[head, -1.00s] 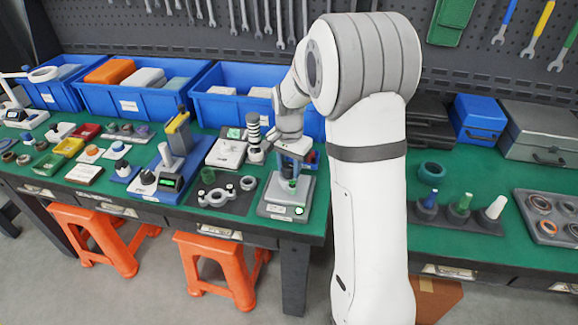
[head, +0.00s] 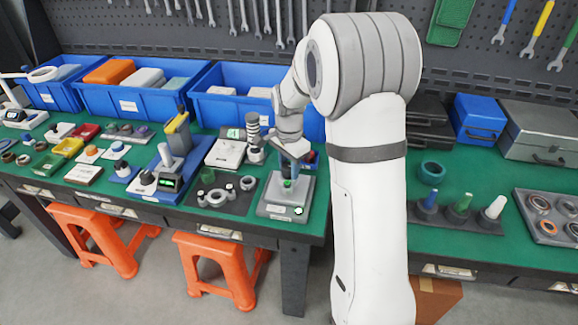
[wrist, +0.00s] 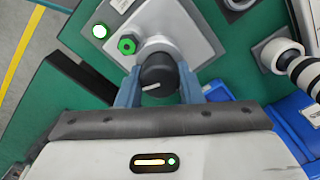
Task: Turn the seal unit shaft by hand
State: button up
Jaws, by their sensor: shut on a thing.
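The seal unit is a grey block (wrist: 170,25) on the green bench, seen in the wrist view; its base also shows in the head view (head: 275,210). Its shaft carries a round black knob (wrist: 157,75) with a white pointer line that points left and slightly down in the wrist view. My gripper (wrist: 160,84) is shut on the knob, with one blue finger on each side. In the head view my gripper (head: 290,170) is above the unit and hides most of the shaft.
A black-and-white ringed post (head: 253,130) stands left of my gripper. Blue bins (head: 232,106) stand behind. Grey ring parts (head: 216,197) lie left of the unit.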

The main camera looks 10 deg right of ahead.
dwell(0.3)
jog(key=o, duration=1)
jog(key=shift+c, duration=0.2)
notch_tip(320, 180, up, 8)
jog(key=shift+a+f, duration=0.1)
jog(key=s+a+r+n+t, duration=0.1)
jog(key=s+n, duration=1.1)
jog(key=s, duration=1.3)
notch_tip(320, 180, up, 2)
jog(key=shift+s+n+t, duration=0.2)
jog(key=shift+n+t, duration=0.1)
jog(key=shift+t, duration=0.5)
